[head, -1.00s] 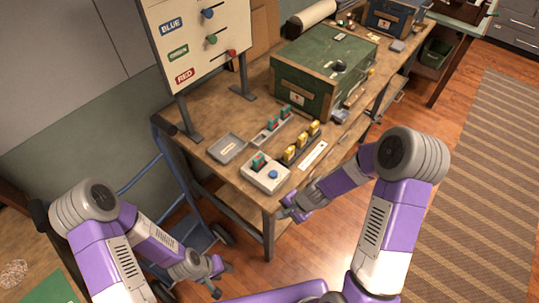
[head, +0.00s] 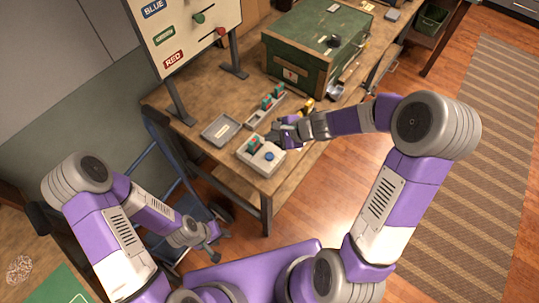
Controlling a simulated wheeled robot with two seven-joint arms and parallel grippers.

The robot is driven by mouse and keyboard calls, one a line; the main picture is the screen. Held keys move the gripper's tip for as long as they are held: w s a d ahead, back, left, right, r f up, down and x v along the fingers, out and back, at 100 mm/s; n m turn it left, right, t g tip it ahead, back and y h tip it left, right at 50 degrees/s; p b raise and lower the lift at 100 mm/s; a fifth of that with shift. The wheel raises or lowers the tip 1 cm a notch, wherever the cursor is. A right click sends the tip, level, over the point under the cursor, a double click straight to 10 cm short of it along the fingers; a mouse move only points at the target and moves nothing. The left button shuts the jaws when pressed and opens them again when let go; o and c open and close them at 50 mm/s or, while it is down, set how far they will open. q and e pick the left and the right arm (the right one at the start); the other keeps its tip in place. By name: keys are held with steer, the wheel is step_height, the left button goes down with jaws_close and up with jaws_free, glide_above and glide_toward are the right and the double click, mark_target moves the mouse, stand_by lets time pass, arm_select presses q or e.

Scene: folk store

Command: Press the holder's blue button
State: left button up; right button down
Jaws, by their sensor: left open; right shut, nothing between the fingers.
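The holder (head: 256,165) is a pale grey box near the table's front corner. A teal and red piece (head: 254,144) stands in its left part. The blue button (head: 269,156) is a round knob on its right part, in plain view. My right gripper (head: 277,136) is shut and empty, just behind and above the button, apart from it as far as I can tell. My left gripper (head: 214,252) is open and empty, low in front of the table and away from the holder.
A grey tray (head: 222,130) lies left of the holder. A slotted rack (head: 265,106) with teal pieces and a yellow piece (head: 308,106) stand behind. A green chest (head: 316,50) is further back. A board with colour labels (head: 185,30) rises at the left.

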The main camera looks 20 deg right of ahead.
steer(key=b, duration=0.6)
glide_above(272, 157)
step_height(272, 157, down, 7)
steer(key=shift+f, duration=0.2)
steer(key=shift+f+b, duration=0.65)
steer(key=shift+b, duration=0.3)
stand_by(0.7)
steer(key=shift+f+b, duration=0.4)
steer(key=shift+b, duration=0.1)
steer(key=shift+s+f+b, duration=0.1)
steer(key=shift+f+b, duration=0.4)
steer(key=shift+b, duration=0.05)
stand_by(0.5)
steer(key=shift+r, duration=0.15)
steer(key=shift+r+p, duration=0.8)
